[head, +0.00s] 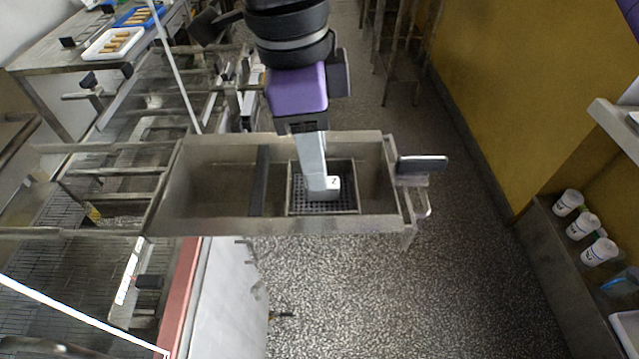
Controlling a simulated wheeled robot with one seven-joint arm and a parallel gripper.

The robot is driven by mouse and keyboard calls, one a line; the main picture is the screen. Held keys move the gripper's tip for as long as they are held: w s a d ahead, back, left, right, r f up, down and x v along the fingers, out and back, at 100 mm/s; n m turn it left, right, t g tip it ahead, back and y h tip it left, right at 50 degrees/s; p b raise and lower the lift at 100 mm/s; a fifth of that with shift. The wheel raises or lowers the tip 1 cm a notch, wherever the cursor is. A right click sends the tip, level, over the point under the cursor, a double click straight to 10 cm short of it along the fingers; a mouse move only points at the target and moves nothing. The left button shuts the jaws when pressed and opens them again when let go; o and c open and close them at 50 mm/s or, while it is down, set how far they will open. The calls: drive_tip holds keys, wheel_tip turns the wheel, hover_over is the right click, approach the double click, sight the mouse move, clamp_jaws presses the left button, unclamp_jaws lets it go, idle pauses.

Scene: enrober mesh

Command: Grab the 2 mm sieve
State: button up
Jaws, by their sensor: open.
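The sieve (347,207) is a square frame with a dark mesh floor, sitting inside the right part of a long metal trough. A small white tag (335,183) marked with what looks like a 2 shows at its middle. My gripper (318,188), with a purple body and grey fingers, reaches down from above over the sieve's middle, right beside the tag. The jaws are open. The fingers hide part of the sieve and whatever is between them, and I cannot tell whether they touch it.
The metal trough (210,222) has raised walls around the sieve and a dark crossbar (259,180) left of it. A bracket with a dark handle (423,162) sticks out at its right end. White jars (583,226) stand on a shelf at right. Speckled floor lies open in front.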

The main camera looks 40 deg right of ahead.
drive_tip(key=shift+s+d+f+p, duration=0.1)
drive_tip(key=shift+f+p, duration=0.05)
drive_tip(key=shift+f, duration=0.6)
drive_tip(key=shift+s+d+f+p, duration=0.1)
drive_tip(key=shift+s+f+p, duration=0.1)
drive_tip(key=shift+f, duration=0.55)
drive_tip(key=shift+s+f+p, duration=0.1)
drive_tip(key=shift+f+p, duration=0.05)
drive_tip(key=shift+f, duration=0.6)
clamp_jaws()
